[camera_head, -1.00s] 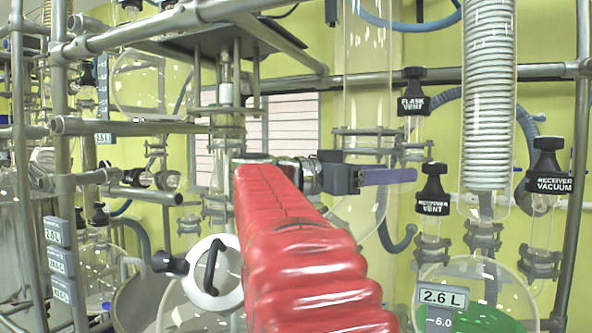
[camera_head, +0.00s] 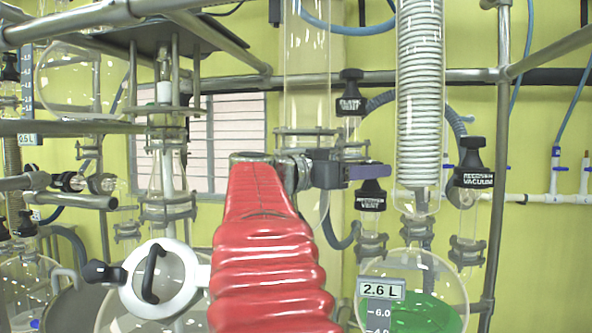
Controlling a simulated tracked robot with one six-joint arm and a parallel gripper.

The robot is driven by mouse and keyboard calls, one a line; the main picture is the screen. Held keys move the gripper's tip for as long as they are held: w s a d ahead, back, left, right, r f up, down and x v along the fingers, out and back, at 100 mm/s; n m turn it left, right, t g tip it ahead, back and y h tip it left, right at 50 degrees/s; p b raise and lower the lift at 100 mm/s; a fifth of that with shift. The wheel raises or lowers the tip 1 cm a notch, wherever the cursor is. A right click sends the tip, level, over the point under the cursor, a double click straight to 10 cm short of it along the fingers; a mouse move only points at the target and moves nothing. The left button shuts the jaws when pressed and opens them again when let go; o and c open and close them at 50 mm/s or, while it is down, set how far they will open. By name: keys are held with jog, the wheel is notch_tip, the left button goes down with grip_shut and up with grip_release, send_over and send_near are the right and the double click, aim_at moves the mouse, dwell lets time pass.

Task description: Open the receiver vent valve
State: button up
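The receiver vent valve (camera_head: 370,198) is a black knob with a white label, below and right of the picture's centre. It sits on a glass neck above the receiver flask (camera_head: 420,285), which holds green liquid and has a 2.6 L tag. My gripper (camera_head: 372,178), with purple-blue fingers, points right at the end of my red-sleeved arm. Its fingers cross the picture just over the knob's top and hide part of it. I cannot tell whether they touch it. The fingers show edge-on, so their gap is hidden.
The flask vent knob (camera_head: 350,98) is above my gripper. The receiver vacuum knob (camera_head: 473,175) is to the right, past the glass coil condenser (camera_head: 420,110). A metal upright (camera_head: 500,150) stands at right. A white round fitting with a black handle (camera_head: 150,280) is at lower left.

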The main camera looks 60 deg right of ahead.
jog(key=c, duration=1.1)
jog(key=shift+o, duration=0.2)
jog(key=shift+s+n+t+h, duration=0.15)
jog(key=shift+n+t+h, duration=0.15)
jog(key=shift+t, duration=0.1)
jog(key=shift+s+t, duration=0.1)
jog(key=shift+t, duration=0.2)
jog(key=shift+s+a+n+t+h, duration=0.15)
jog(key=shift+n+t+h, duration=0.35)
jog(key=shift+n+t, duration=0.55)
jog(key=shift+s+n+t+h, duration=0.15)
jog(key=shift+n+t+h, duration=0.5)
jog(key=shift+t, duration=0.6)
jog(key=shift+n+t, duration=0.4)
jog(key=shift+t, duration=0.1)
jog(key=o, duration=1.1)
jog(key=shift+c, duration=0.2)
